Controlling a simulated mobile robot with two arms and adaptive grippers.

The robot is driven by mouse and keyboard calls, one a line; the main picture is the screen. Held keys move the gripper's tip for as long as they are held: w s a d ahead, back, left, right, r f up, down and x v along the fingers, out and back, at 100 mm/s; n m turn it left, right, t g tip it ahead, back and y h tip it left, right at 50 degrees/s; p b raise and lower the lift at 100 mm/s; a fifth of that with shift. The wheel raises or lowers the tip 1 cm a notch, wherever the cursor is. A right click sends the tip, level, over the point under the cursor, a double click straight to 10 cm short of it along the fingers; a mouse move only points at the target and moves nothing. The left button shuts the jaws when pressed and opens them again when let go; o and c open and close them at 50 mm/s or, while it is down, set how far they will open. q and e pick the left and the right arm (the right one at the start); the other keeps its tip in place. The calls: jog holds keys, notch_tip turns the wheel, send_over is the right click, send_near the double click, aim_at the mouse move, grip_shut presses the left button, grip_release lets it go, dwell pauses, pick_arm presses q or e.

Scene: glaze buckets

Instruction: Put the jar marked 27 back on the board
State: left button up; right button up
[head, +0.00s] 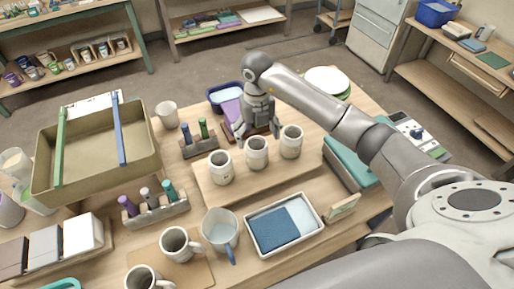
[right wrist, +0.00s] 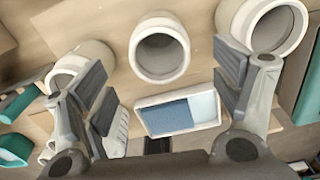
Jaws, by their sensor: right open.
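Three pale, round, open-topped jars stand upright in a row on the wooden board (head: 216,193): the left jar (head: 220,168), the middle jar (head: 256,153) and the right jar (head: 290,142). I cannot read a 27 on any of them. My right gripper (head: 257,134) is open and empty, just behind and above the middle jar. In the right wrist view the middle jar (right wrist: 160,50) lies between and beyond the open fingers (right wrist: 163,78), with the left jar (right wrist: 82,58) and right jar (right wrist: 264,25) to either side. My left gripper is not in view.
A blue-filled tray (head: 284,226), a jug (head: 222,232) and a handled mug (head: 178,245) stand in front of the board. Marker racks (head: 153,214) and a large tan bin (head: 95,160) are left. A teal box (head: 350,165) is right. Front board space is clear.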

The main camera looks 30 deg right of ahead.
aim_at(257, 148)
notch_tip(257, 148, up, 5)
jog(key=shift+r+b, duration=0.1)
jog(key=shift+b, duration=0.4)
dwell(1.2)
